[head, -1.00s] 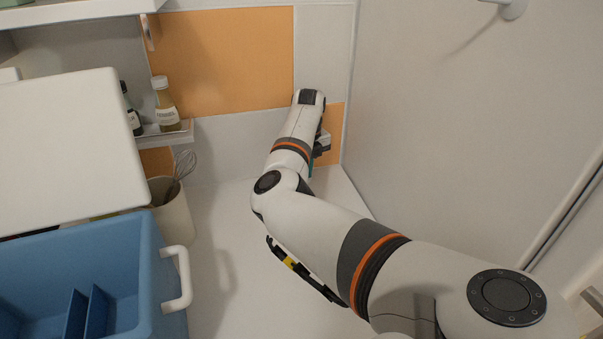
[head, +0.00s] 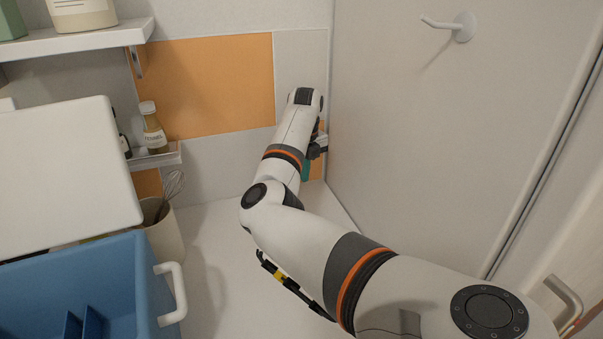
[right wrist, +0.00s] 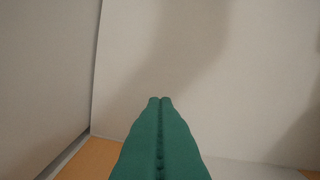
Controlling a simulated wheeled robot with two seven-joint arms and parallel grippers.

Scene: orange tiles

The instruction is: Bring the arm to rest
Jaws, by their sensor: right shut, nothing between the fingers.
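My right arm reaches from the lower right to the back corner of the white counter in the head view. My right gripper (head: 306,170) hangs below the wrist there, mostly hidden behind the arm, with a bit of green finger showing. In the right wrist view the green fingers (right wrist: 160,101) are pressed together, with nothing between them. They point toward a plain pale wall and touch nothing that I can see. My left gripper is not in view.
A blue bin (head: 110,270) with a white handle (head: 172,293) stands at the lower left. A utensil crock (head: 165,238) with a whisk is behind it. Bottles (head: 152,130) stand on a small shelf (head: 158,158). The counter (head: 215,250) between is clear.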

